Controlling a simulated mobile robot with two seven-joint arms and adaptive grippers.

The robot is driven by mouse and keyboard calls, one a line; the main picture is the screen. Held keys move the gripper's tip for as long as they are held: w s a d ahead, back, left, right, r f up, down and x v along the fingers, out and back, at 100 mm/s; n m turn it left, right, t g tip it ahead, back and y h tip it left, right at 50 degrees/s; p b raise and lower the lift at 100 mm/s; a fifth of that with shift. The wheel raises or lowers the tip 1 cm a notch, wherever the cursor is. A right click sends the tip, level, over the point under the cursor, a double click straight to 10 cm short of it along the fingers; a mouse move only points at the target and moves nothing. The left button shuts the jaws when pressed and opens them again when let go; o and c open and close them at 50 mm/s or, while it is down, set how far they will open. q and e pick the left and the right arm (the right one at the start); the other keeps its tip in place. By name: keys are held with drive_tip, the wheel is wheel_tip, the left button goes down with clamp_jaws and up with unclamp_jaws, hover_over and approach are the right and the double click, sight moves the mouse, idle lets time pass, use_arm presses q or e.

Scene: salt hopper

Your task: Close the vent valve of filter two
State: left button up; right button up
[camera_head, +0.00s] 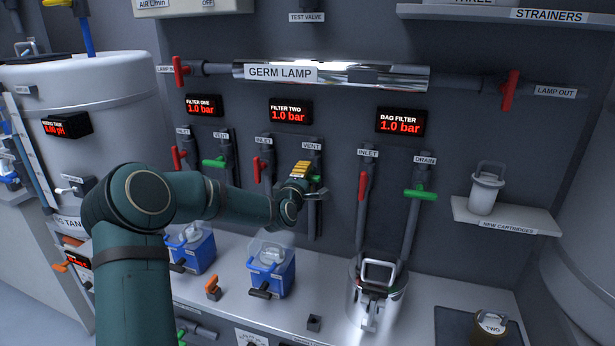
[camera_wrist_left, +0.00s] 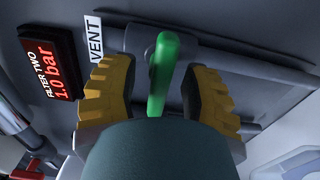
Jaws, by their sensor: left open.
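The filter two vent valve has a green handle (camera_wrist_left: 162,75) below the VENT label (camera_head: 311,146). In the left wrist view the handle lies crosswise to its grey pipe (camera_wrist_left: 245,64). My left gripper (camera_head: 302,178) is at this valve, with yellow fingers spread. In the left wrist view the gripper (camera_wrist_left: 158,92) has one finger on each side of the handle, with a visible gap to each. In the head view the gripper hides most of the handle. The filter two display (camera_head: 290,111) reads 1.0 bar. My right gripper is not in view.
The red filter two inlet handle (camera_head: 257,169) is just left. The green filter one vent handle (camera_head: 214,162) and green bag filter drain handle (camera_head: 420,194) are on either side. Blue filter housings (camera_head: 270,268) and a steel canister (camera_head: 376,292) stand on the counter below.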

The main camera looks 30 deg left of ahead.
use_arm(q)
drive_tip(key=shift+x, duration=0.85)
drive_tip(key=c, duration=0.7)
clamp_jaws()
drive_tip(key=shift+f, duration=0.1)
